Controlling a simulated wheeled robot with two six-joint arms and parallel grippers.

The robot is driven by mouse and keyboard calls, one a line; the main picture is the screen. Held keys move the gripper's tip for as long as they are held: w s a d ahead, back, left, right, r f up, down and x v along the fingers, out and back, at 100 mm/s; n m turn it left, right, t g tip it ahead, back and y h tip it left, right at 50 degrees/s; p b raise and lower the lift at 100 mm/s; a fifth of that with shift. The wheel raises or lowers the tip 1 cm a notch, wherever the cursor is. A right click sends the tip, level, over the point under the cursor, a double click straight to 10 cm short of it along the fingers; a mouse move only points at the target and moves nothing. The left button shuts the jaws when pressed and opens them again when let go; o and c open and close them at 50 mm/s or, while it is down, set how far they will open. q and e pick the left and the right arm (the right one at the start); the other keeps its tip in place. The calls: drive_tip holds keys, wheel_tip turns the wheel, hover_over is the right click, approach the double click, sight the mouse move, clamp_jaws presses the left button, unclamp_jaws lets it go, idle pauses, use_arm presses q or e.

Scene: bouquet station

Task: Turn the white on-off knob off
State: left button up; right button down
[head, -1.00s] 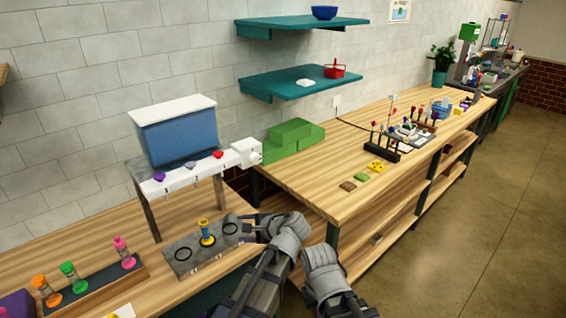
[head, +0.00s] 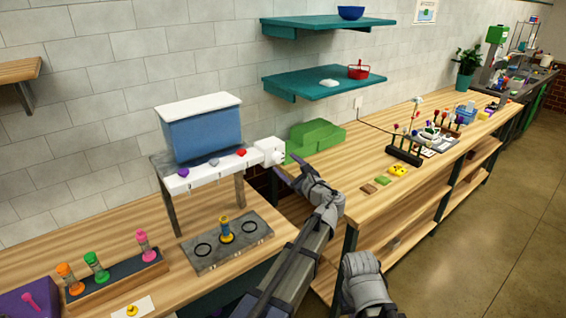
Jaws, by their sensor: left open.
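The white on-off knob (head: 279,154) is on the white box at the right end of the white dispenser bar (head: 205,176), under the blue tank (head: 201,133). My left gripper (head: 286,171) is open and empty, just below and to the right of the knob. Its fingers point toward the white box, and a small gap seems to lie between them. I cannot tell which way the knob is turned. A part of my other arm shows at the bottom, but its fingers are not visible.
A grey plate (head: 217,256) with rings holds a yellow-topped vial (head: 226,231) below the bar. A rack (head: 117,279) with several coloured vials is at the left. A gap separates the two benches.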

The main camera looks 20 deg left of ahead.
sight(278, 158)
use_arm(q)
drive_tip(key=shift+x, duration=1.45)
clamp_jaws()
